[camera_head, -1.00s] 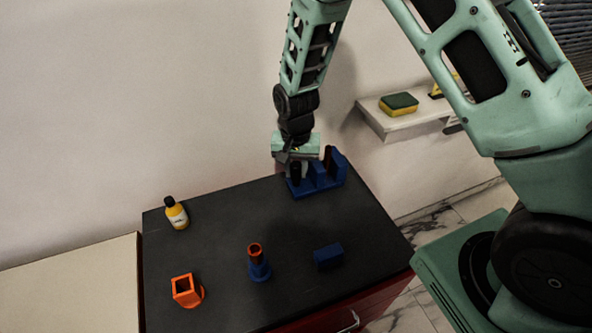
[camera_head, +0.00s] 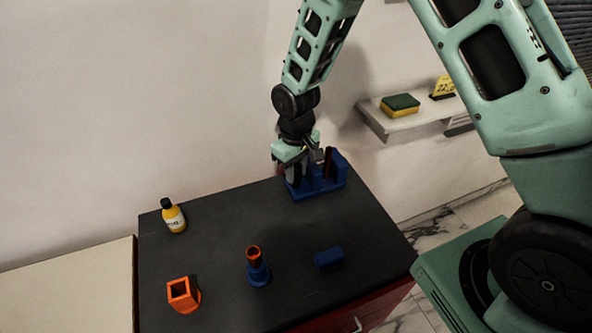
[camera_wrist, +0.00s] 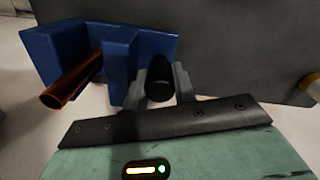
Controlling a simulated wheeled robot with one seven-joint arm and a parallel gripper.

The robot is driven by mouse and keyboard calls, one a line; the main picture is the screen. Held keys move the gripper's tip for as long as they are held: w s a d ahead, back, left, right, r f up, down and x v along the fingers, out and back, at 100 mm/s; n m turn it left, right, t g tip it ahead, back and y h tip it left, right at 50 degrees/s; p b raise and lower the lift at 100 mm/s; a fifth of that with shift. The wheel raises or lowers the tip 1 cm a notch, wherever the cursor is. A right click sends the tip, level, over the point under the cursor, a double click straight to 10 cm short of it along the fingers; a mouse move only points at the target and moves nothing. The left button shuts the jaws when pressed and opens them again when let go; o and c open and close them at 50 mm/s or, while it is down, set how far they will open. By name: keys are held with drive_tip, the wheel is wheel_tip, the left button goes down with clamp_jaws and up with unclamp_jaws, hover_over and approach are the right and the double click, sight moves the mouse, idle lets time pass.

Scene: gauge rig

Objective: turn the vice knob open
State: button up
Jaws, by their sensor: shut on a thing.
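The blue vice (camera_head: 325,184) stands at the back right of the dark tabletop and also shows at the upper left of the wrist view (camera_wrist: 60,55). Its black knob (camera_wrist: 160,78) sits between the two grey fingers of my gripper (camera_wrist: 161,76) in the wrist view. My gripper (camera_head: 298,168) is shut on the knob at the left end of the vice. A reddish-brown rod (camera_wrist: 72,82) stands between the blue blocks of the vice. In the head view my gripper hides most of the knob.
On the tabletop (camera_head: 215,265) are a yellow bottle (camera_head: 174,217), an orange square holder (camera_head: 183,294), a blue stand with an orange top (camera_head: 257,268) and a blue block (camera_head: 329,258). A wall shelf (camera_head: 385,124) at right holds a sponge (camera_head: 400,105).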

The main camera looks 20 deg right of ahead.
drive_tip(key=shift+r+n, duration=0.1)
drive_tip(key=shift+n, duration=0.5)
drive_tip(key=shift+w, duration=0.1)
